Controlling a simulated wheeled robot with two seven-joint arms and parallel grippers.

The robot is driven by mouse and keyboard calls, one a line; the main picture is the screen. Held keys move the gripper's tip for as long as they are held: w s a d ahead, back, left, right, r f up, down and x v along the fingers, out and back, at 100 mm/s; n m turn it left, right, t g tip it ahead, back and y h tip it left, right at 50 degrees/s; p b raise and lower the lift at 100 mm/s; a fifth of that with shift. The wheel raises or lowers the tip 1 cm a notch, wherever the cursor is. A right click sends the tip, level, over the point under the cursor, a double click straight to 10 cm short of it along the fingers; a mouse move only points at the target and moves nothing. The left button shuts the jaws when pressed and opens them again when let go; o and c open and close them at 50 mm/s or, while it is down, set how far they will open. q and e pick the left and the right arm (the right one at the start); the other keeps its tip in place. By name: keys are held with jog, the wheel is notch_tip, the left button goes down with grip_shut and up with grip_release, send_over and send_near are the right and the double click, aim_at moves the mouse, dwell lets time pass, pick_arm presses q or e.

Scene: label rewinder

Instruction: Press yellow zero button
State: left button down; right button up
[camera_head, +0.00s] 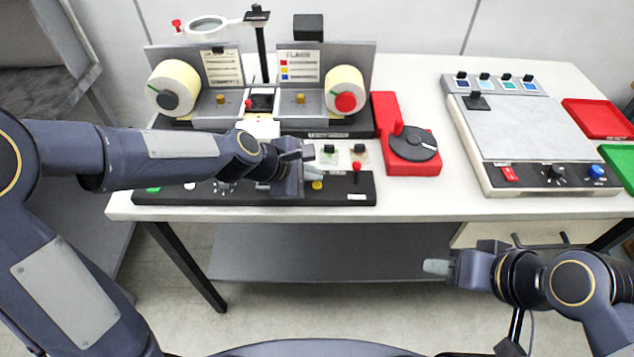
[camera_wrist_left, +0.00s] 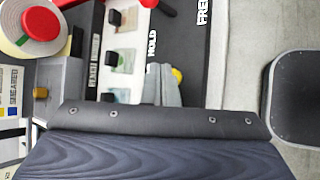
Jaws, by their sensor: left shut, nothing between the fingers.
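The yellow button (camera_head: 317,185) sits on the black control strip (camera_head: 345,196) at the front of the table, left of a small red lever. My left gripper (camera_head: 318,172) is shut and empty, with its fingertips just above and behind the yellow button in the head view. In the left wrist view the yellow button (camera_wrist_left: 177,75) shows partly, beside the tips of the grey fingers (camera_wrist_left: 162,84); I cannot tell whether they touch it. My right gripper (camera_head: 436,266) is in front of the table, low and away from the strip; its fingers look close together.
The label rewinder with two cream rolls (camera_head: 345,91) stands behind the strip. A red base with a black dial (camera_head: 413,144) is to its right, then a grey flat-topped machine (camera_head: 520,125). Red (camera_head: 597,118) and green trays lie at the far right. The small red lever (camera_head: 356,168) stands near the button.

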pick_arm(q)
jog(key=shift+f, duration=0.1)
dwell(0.7)
jog(key=shift+f+b, duration=0.35)
jog(key=shift+b, duration=0.05)
jog(key=shift+f+b, duration=0.35)
jog(key=shift+f, duration=0.05)
dwell(0.5)
jog(key=shift+r, duration=0.1)
jog(key=shift+r+p, duration=0.75)
jog(key=shift+p, duration=0.1)
notch_tip(320, 180, up, 5)
jog(key=p, duration=0.5)
